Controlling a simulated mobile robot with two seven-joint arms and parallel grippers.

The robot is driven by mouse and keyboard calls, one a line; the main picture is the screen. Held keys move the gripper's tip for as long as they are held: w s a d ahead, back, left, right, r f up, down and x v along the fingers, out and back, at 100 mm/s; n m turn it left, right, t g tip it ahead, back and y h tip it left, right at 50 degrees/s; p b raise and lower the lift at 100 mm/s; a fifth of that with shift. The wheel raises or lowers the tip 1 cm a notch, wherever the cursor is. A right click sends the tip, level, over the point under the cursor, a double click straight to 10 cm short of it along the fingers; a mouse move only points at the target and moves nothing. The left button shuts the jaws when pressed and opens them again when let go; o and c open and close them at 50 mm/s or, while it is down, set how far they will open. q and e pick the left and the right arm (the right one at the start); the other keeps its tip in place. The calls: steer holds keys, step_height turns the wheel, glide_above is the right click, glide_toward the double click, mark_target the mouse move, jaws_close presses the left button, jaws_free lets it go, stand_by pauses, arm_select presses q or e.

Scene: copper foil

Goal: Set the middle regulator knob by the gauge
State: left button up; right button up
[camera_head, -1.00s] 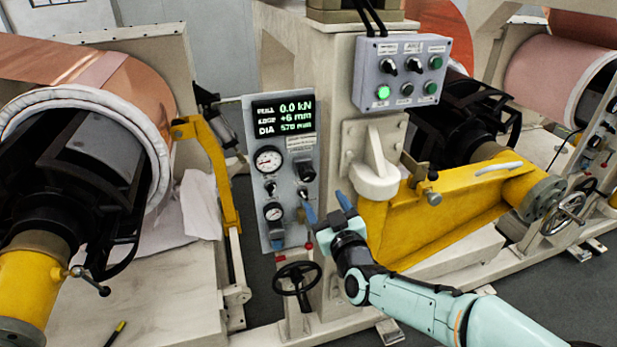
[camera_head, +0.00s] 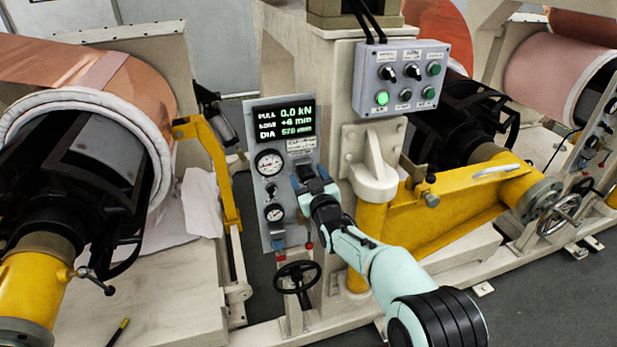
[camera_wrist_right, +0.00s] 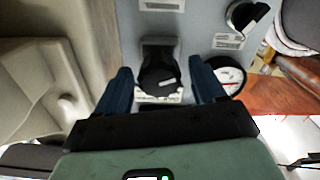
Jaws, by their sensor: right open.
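The grey regulator panel (camera_head: 252,205) stands upright on the machine's column in the head view. It carries an upper round gauge (camera_head: 269,162) and a lower one (camera_head: 274,212), with a small knob (camera_head: 271,190) between them. My right gripper (camera_head: 309,179) is over the panel's right side and hides part of it. In the right wrist view my right gripper (camera_wrist_right: 161,75) is open, with a black knob (camera_wrist_right: 157,72) between its blue fingers and space on both sides. A gauge (camera_wrist_right: 230,76) shows right of the fingers. The needle readings are too small to tell.
A lit display (camera_head: 284,121) tops the panel. A grey button box (camera_head: 402,76) is up to the right. A black handwheel (camera_head: 298,277) sits below. A yellow arm (camera_head: 215,165) and copper roll (camera_head: 125,80) stand left; a yellow beam (camera_head: 440,215) is right.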

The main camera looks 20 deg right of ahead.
steer(key=c, duration=1)
